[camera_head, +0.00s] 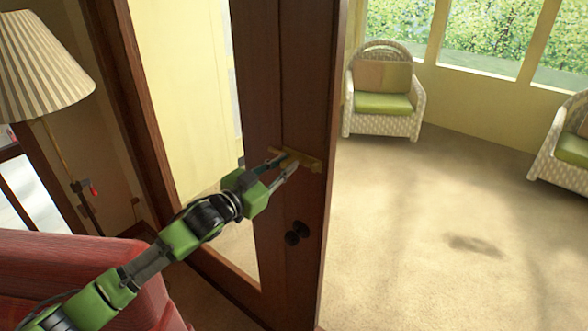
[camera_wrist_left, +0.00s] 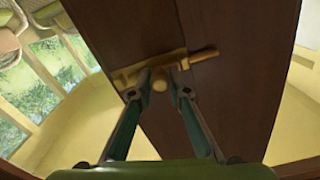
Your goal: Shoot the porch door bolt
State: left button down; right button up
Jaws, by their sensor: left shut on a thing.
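The porch door (camera_head: 298,90) is dark brown wood with a tall glass pane and stands open into the room. A brass bolt (camera_head: 310,163) is mounted flat across its wooden stile. In the left wrist view the bolt (camera_wrist_left: 128,77) shows a plate, a rod whose end sticks out to the right, and a round knob (camera_wrist_left: 159,84). My left gripper (camera_head: 283,165) reaches the bolt from the lower left. In the left wrist view its two fingertips (camera_wrist_left: 162,90) are closed on either side of the knob. My right gripper is not in view.
A dark round door knob (camera_head: 296,233) sits below the bolt. A red armchair (camera_head: 85,265) and a pleated lamp (camera_head: 40,70) stand at left. Wicker chairs with green cushions (camera_head: 384,103) are beyond the door.

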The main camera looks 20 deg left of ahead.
pick_arm(q)
jog(key=shift+w+a, duration=0.1)
jog(key=shift+a, duration=0.15)
jog(key=c, duration=1.9)
grip_release()
jog(key=shift+a, duration=0.15)
jog(key=shift+s+f, duration=0.1)
jog(key=shift+s, duration=0.55)
jog(key=v, duration=1.1)
jog(key=shift+a, duration=0.15)
jog(key=shift+w, duration=0.1)
